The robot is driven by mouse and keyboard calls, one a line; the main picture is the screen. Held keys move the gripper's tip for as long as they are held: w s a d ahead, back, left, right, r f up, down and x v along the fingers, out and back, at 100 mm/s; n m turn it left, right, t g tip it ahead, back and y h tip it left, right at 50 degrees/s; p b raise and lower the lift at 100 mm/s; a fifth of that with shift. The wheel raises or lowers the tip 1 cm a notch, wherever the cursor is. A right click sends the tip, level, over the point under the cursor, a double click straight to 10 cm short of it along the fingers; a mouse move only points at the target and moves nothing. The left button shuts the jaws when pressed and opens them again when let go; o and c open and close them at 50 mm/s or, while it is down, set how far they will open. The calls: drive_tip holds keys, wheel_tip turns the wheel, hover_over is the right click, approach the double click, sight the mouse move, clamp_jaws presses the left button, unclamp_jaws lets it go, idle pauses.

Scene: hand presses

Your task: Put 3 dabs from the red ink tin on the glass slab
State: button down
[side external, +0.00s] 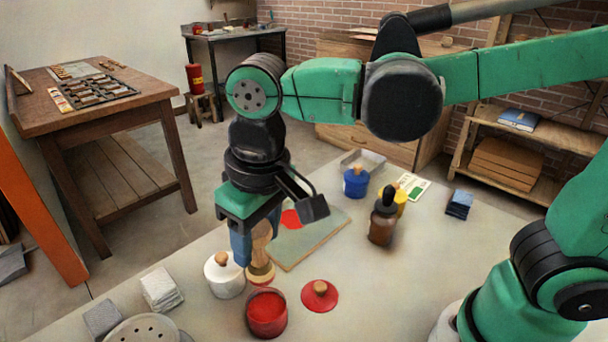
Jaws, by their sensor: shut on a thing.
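My gripper (252,243) points down and is shut on a dabber (261,270) with a turned wooden handle and a rounded pale-and-dark bottom. The dabber is upright, just behind the red ink tin in the picture; I cannot tell how high its bottom is. The red ink tin (267,319) stands open with red ink inside. Its red lid (320,296) with a wooden knob lies on the table to its right. The glass slab (322,242) lies behind and right of the dabber. A red patch (291,219) shows on it, partly hidden by my gripper.
A white lidded tin (222,279) stands close left of the dabber. A brown dropper bottle (381,222), blue tin (356,183) and yellow tin (400,200) stand right of the slab. A dark blue stack (459,204) lies farther right.

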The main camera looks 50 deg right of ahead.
idle(0.3)
drive_tip(key=w+d+f, duration=0.1)
drive_tip(key=w+d, duration=0.5)
drive_tip(key=d, duration=0.3)
drive_tip(key=w+d+f, duration=0.2)
drive_tip(key=w+d, duration=0.3)
drive_tip(key=d, duration=0.3)
drive_tip(key=shift+f, duration=2.55)
drive_tip(key=shift+f, duration=0.5)
drive_tip(key=shift+r, duration=0.1)
wheel_tip(320, 180, up, 7)
